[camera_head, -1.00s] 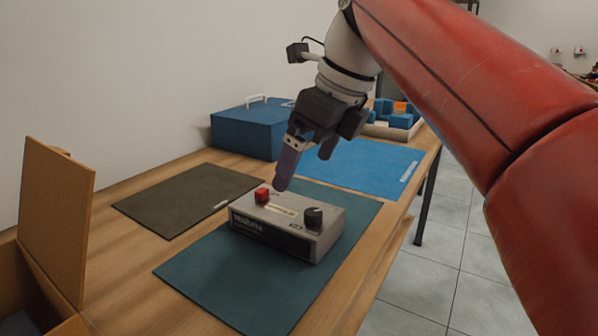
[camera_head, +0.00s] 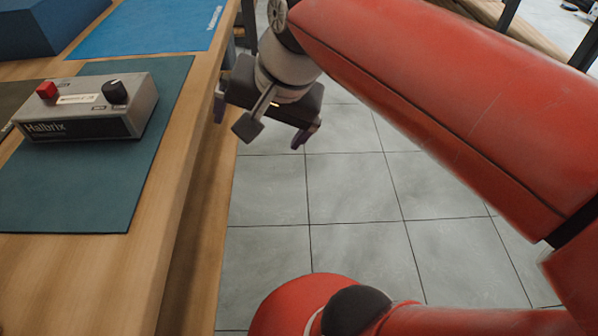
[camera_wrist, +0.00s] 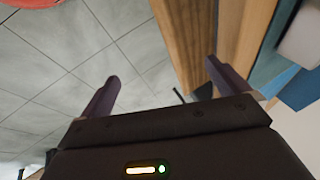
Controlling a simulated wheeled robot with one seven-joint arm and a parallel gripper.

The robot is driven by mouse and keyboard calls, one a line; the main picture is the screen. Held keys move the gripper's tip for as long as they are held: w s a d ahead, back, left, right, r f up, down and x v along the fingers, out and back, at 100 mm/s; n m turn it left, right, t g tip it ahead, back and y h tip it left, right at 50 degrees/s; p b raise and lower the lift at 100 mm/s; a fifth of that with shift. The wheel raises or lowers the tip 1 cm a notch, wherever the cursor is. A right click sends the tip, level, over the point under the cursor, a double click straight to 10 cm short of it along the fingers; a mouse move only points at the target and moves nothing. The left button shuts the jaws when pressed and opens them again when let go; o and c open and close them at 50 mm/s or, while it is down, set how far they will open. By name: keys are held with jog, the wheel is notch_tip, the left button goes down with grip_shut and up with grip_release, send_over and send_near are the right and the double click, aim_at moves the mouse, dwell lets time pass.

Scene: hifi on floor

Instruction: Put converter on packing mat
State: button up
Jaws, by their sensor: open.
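A grey box-shaped device marked Halbrix (camera_head: 95,125), which looks like the converter, has a red button and a black knob on top. It sits flat on a dark teal mat (camera_head: 95,205) on the table at left in the head view. I cannot read which mat is the packing mat. My gripper (camera_head: 259,125) hangs beyond the table's right edge, over the floor, apart from the device. Its two purple fingers are spread with nothing between them; the wrist view shows this too (camera_wrist: 162,75).
A bright blue mat (camera_head: 150,28) lies behind the teal one, with a blue box (camera_head: 40,25) at the far left. A dark olive mat (camera_head: 12,98) shows at the left edge. Tiled floor (camera_head: 350,190) lies open right of the wooden table's edge (camera_head: 185,215).

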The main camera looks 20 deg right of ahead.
jog(key=s+d+f+n+h, duration=0.2)
jog(key=s+f+n, duration=0.3)
jog(key=f, duration=0.4)
jog(key=shift+s+d+n+t, duration=0.25)
jog(key=shift+d+n+t, duration=0.15)
jog(key=shift+d+n, duration=0.4)
